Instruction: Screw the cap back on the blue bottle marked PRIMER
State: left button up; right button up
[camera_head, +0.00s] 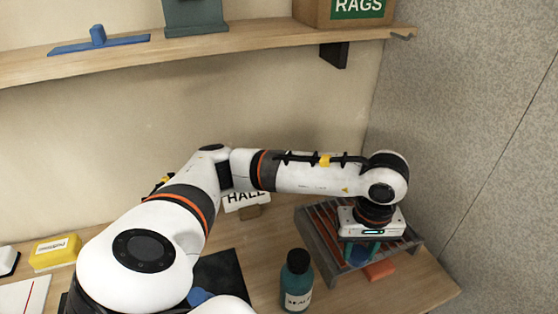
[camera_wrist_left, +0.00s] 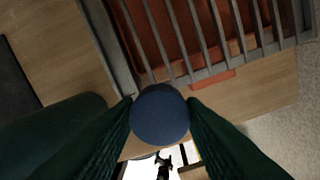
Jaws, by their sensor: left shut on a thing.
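My left gripper (camera_head: 361,252) reaches down over the rack at the right of the table. In the left wrist view its dark green fingers (camera_wrist_left: 160,115) are shut on a round dark-blue thing (camera_wrist_left: 160,118), which looks like a cap seen from above. The gripper hides most of it in the head view. I cannot tell whether a bottle is under it. No PRIMER mark is readable. A blue thing (camera_head: 199,297) lies on the black mat, partly hidden by my left arm. My right gripper is not in view.
A teal bottle with a black cap and a label starting SEA (camera_head: 297,284) stands left of the slatted metal rack (camera_head: 318,243). A HALL sign (camera_head: 246,200) stands behind. A shelf (camera_head: 130,63) runs above.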

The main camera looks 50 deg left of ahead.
pick_arm(q)
jog(key=shift+s+d+f+m, duration=0.25)
jog(key=shift+s+m, duration=0.4)
jog(key=shift+m, duration=1)
jog(key=shift+s+d+f+m, duration=0.25)
jog(key=shift+s+m, duration=0.45)
jog(key=shift+m, duration=1)
jog(key=shift+s+d+f+m, duration=0.25)
jog(key=shift+s+m, duration=0.4)
jog(key=shift+m, duration=1)
